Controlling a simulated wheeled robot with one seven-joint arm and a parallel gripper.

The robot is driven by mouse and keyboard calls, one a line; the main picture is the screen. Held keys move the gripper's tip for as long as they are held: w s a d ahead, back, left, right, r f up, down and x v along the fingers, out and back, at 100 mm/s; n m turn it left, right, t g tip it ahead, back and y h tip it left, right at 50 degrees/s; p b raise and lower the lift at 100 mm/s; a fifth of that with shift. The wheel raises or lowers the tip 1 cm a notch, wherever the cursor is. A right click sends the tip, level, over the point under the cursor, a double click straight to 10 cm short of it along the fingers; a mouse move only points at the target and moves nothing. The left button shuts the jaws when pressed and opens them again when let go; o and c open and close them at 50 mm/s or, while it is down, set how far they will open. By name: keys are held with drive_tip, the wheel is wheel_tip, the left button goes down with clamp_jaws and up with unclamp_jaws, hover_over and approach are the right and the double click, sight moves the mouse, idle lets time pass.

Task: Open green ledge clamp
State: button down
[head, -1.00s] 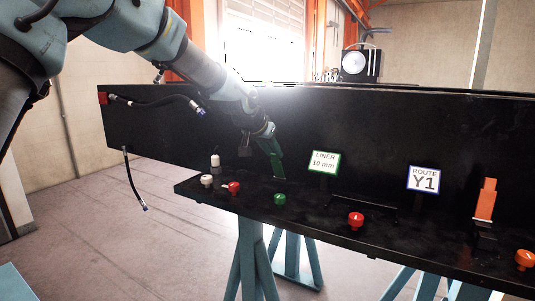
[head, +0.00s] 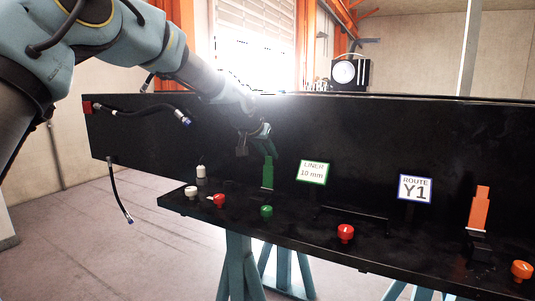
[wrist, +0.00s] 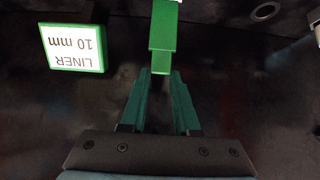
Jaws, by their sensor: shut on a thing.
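The green ledge clamp (head: 268,174) stands upright on the black ledge, against the dark panel. In the wrist view its green handle (wrist: 163,45) comes down from the top edge to the fingertips. My gripper (head: 270,152) reaches down to the top of the clamp from the upper left. In the wrist view the two dark green fingers (wrist: 160,74) are close together at the handle's end, shut on it. The clamp's base is out of the wrist view.
A green-framed "LINER 10 mm" sign (head: 313,171) is just right of the clamp. White, red and green knobs (head: 266,211) line the ledge. An orange clamp (head: 479,208) stands far right. Black hoses (head: 150,107) hang at the left.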

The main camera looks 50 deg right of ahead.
drive_tip(key=shift+d+r, duration=0.1)
drive_tip(key=shift+r, duration=0.25)
drive_tip(key=c, duration=1)
unclamp_jaws()
drive_tip(key=shift+c, duration=0.2)
drive_tip(key=o, duration=0.4)
drive_tip(key=shift+f, duration=0.25)
drive_tip(key=b+v, duration=0.3)
drive_tip(key=v, duration=0.8)
